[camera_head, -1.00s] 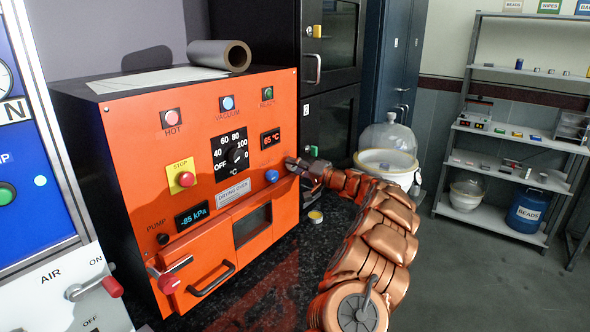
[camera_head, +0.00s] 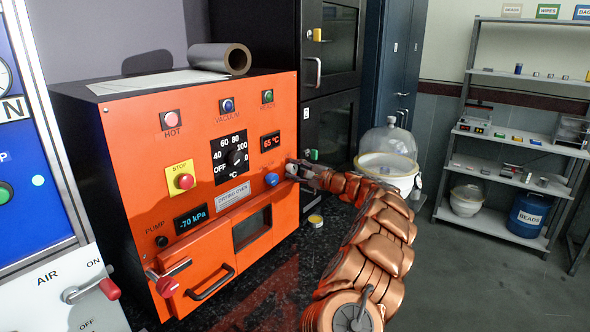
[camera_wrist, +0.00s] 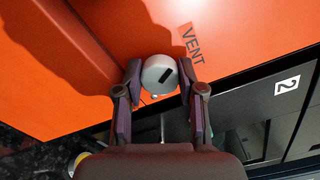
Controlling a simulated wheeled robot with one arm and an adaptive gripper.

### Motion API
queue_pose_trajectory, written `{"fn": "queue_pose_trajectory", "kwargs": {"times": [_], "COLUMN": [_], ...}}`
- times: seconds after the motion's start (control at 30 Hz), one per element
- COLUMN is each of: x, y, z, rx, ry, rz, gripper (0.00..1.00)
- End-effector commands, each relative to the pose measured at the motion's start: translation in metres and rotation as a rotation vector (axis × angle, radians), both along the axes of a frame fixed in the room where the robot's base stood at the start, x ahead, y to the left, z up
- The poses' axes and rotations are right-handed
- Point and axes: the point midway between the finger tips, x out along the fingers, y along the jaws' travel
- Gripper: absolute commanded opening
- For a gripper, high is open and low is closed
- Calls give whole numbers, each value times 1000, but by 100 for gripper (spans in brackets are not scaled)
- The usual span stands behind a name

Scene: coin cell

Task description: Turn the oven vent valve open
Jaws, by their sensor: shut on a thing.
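The orange drying oven (camera_head: 140,150) stands on a dark counter. My gripper (camera_wrist: 158,80) is shut on the knob, one finger on each side. In the head view my gripper (camera_head: 293,170) is at the right edge of the oven front and covers most of the valve. The pressure display (camera_head: 190,219) reads -70 kPa. The temperature display (camera_head: 270,141) reads 65 °C.
A blue button (camera_head: 271,179) sits just left of my gripper. The oven door handle (camera_head: 212,283) and a red-knobbed lever (camera_head: 167,286) are lower on the front. A small yellow-rimmed item (camera_head: 315,220) lies on the counter. A glass-domed vessel (camera_head: 388,150) stands to the right.

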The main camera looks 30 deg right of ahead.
Motion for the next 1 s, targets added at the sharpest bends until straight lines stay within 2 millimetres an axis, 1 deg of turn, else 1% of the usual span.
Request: {"fn": "queue_pose_trajectory", "kwargs": {"times": [0.2, 0.5, 0.73, 1.0], "x": [0, 0, 0, 0], "y": [0, 0, 0, 0], "z": [0, 0, 0, -1], "rx": [189, 394, 483, 521], "ry": [69, 139, 172, 185], "rz": [0, 0, 0, 0], "gripper": [4, 4, 4, 4]}}
